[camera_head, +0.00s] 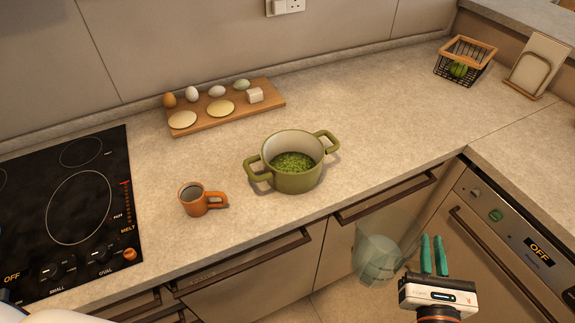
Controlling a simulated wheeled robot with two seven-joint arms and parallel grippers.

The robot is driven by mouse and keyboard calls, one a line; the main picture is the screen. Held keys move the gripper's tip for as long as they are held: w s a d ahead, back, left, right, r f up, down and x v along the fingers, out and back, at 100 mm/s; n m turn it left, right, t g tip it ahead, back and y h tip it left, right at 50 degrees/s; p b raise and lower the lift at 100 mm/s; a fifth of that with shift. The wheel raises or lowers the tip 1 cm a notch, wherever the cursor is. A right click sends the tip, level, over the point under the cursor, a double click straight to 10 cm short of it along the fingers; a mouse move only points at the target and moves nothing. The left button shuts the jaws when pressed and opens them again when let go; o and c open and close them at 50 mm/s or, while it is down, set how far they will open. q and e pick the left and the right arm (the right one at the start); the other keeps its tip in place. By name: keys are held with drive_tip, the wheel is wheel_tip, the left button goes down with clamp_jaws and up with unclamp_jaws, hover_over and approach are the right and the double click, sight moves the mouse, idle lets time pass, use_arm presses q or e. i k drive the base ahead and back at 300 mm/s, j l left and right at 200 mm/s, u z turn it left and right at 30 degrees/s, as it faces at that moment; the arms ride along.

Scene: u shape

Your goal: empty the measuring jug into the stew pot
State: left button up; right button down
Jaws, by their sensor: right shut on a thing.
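The green stew pot (318,172) stands upright on the counter near its front edge, with two handles and chopped green stuff inside. The clear measuring jug (376,254) is in the air in front of the lower cabinets, below counter height and to the right of the pot. My right gripper (434,256), with green fingers, is shut on the jug at its right side; the exact grip is hard to see. The jug looks roughly upright, and a paler patch shows low inside it; I cannot tell what it is. My left gripper is out of view.
An orange mug (196,207) stands left of the pot, beside the black hob (70,262). A wooden board (268,98) with eggs and other food lies behind. A wire basket (463,78) and a holder (531,80) are back right. The counter right of the pot is clear.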

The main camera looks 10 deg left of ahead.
sight(292, 159)
drive_tip(key=k+u, duration=0.15)
drive_tip(key=u, duration=0.75)
drive_tip(key=l+u, duration=0.45)
drive_tip(key=k+l+u, duration=0.15)
drive_tip(key=u, duration=0.3)
drive_tip(key=k+l, duration=0.15)
drive_tip(key=l, duration=0.15)
drive_tip(key=k+l, duration=0.15)
drive_tip(key=l, duration=0.2)
drive_tip(key=k+l, duration=0.15)
drive_tip(key=l, duration=0.15)
drive_tip(key=k+l, duration=0.15)
drive_tip(key=l, duration=0.15)
